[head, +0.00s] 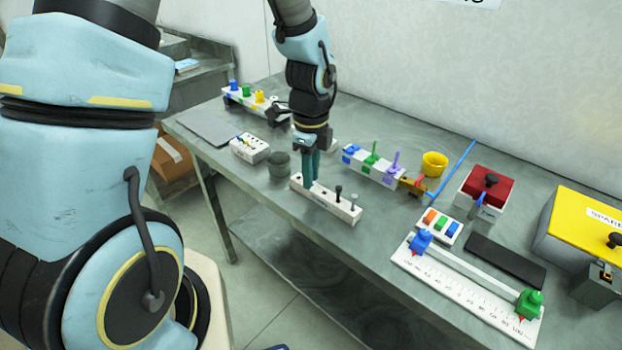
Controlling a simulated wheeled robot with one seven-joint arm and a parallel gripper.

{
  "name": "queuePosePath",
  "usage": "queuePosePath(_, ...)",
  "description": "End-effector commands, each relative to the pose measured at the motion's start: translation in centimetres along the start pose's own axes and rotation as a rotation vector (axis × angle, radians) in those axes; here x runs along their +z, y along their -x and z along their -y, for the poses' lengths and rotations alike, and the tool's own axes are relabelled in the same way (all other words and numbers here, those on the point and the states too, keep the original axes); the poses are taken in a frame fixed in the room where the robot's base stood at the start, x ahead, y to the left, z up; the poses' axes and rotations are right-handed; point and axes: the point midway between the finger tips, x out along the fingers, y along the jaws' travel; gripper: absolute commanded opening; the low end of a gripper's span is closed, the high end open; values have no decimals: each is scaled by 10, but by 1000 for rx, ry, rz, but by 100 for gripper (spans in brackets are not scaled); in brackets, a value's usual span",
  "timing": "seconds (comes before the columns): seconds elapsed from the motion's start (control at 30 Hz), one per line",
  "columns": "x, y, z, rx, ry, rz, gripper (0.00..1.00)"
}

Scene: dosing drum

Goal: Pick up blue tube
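A long thin blue tube or rod (455,168) lies slanted at the table's back, right of a yellow cup (434,164). Other blue pieces are a small blue cylinder (233,86) on the far left rack and a blue piece (350,149) on the middle white rack. I cannot tell for sure which is the blue tube. My gripper (312,182) points down at the near white block (325,201), well left of the long blue rod. Its teal fingers overlap the block's left part. Whether they grip anything is hidden.
A dark cup (279,164) and a white box (250,148) stand left of my gripper. A red-topped box (485,192), a white ruler board (465,295) and a yellow-lidded box (585,232) fill the right side. A grey plate (211,126) lies at the left end.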

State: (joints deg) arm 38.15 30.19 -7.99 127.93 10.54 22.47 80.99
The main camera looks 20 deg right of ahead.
Motion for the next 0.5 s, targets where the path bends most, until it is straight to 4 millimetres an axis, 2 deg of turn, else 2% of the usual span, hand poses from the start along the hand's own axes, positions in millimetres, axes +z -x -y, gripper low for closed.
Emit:
queuePosePath(0.03,0,0,0,0,0,0,21)
queuePosePath(0.23,0,0,0,0,0,0,0)
queuePosePath(0.5,0,0,0,0,0,0,0)
